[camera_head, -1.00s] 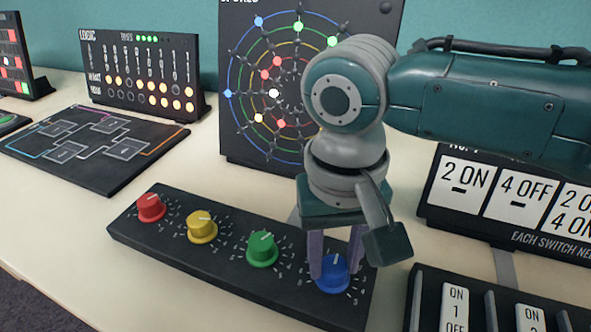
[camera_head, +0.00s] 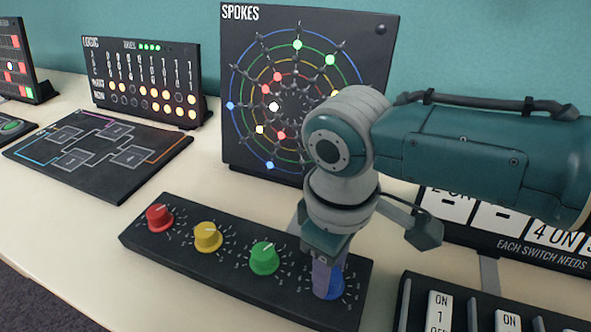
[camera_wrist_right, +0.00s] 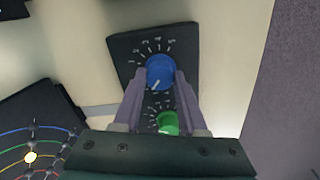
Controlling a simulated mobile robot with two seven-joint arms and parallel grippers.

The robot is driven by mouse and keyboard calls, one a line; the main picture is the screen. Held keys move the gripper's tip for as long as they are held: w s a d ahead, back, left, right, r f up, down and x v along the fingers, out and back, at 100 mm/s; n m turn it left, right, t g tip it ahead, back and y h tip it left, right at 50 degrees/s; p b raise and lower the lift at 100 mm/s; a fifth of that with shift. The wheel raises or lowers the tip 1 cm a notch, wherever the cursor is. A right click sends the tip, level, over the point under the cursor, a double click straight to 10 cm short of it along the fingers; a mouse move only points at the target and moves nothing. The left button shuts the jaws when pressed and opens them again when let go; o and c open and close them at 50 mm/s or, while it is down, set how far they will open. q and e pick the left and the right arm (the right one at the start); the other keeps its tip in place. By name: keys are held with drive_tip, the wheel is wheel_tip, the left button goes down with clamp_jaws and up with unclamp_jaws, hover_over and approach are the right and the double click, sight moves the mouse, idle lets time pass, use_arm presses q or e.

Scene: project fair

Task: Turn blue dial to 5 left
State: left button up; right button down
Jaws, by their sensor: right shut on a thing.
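The blue dial (camera_head: 336,284) sits at the right end of a black panel (camera_head: 180,246), partly hidden behind my right gripper's finger in the head view. My right gripper (camera_head: 325,284) points down and is shut on the blue dial. In the right wrist view the blue dial (camera_wrist_right: 160,72) lies between the two fingers (camera_wrist_right: 160,88), and its white pointer line points down and a little left in the picture. The same panel carries a green dial (camera_head: 264,258), a yellow dial (camera_head: 208,237) and a red dial (camera_head: 160,217). My left gripper is not in view.
Behind the panel stands the upright SPOKES board (camera_head: 240,50). A switch box (camera_head: 410,290) stands close on the right, below a sign board (camera_head: 440,205). A flat black board (camera_head: 70,170) and the LOGIC board (camera_head: 100,45) are at the left.

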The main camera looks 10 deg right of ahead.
drive_tip(key=n, duration=0.3)
drive_tip(key=shift+n+p, duration=0.3)
drive_tip(key=shift+n, duration=0.1)
drive_tip(key=n, duration=0.3)
drive_tip(key=shift+n, duration=0.3)
drive_tip(key=n, duration=0.4)
drive_tip(key=shift+n, duration=1.2)
drive_tip(key=shift+c, duration=2.3)
unclamp_jaws()
